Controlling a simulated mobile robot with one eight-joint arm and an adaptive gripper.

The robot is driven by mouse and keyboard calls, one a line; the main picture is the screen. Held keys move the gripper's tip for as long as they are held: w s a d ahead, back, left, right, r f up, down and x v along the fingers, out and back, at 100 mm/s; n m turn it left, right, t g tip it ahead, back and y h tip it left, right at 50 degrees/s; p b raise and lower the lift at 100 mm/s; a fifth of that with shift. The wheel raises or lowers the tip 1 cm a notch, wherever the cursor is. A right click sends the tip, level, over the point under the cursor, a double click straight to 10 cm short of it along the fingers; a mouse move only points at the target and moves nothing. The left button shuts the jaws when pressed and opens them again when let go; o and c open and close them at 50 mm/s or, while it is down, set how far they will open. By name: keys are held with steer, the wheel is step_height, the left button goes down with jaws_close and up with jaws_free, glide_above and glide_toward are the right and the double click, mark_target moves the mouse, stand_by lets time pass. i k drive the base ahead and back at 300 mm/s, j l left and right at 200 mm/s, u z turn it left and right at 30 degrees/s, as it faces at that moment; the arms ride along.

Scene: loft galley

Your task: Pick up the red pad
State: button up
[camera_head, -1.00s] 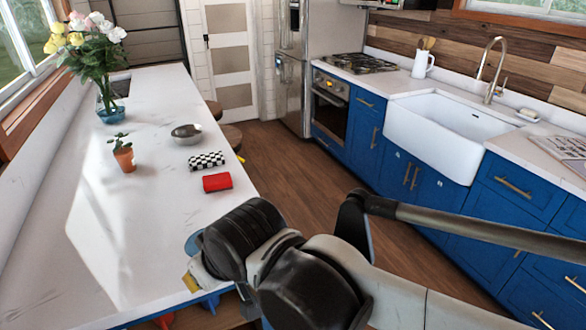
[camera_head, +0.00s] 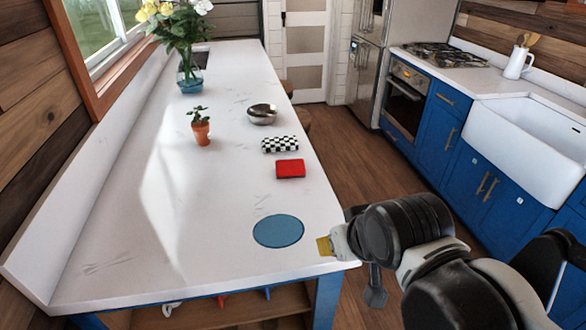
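The red pad (camera_head: 290,168) lies flat on the white counter, near its right edge, just in front of a black-and-white checkered item (camera_head: 280,144). My arm comes in from the lower right. The end of my arm, with my gripper (camera_head: 372,290), hangs beyond the counter's right edge near its front corner. It is apart from the red pad and well to the near side of it. The fingers are small and partly hidden, so I cannot tell whether they are open or shut.
A blue disc (camera_head: 278,231) lies near the counter's front right. A metal bowl (camera_head: 262,114), a small potted plant (camera_head: 201,128) and a flower vase (camera_head: 190,75) stand farther back. The counter (camera_head: 110,235) is clear at front left. Wooden floor (camera_head: 345,150) separates it from blue cabinets (camera_head: 478,175).

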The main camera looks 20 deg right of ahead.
mark_target(295, 167)
steer(key=i+z, duration=0.15)
steer(key=z, duration=0.25)
steer(key=i+j+z, duration=0.1)
steer(key=z, duration=0.25)
steer(key=i+j+z, duration=0.1)
steer(key=j+z, duration=0.15)
steer(key=z, duration=0.15)
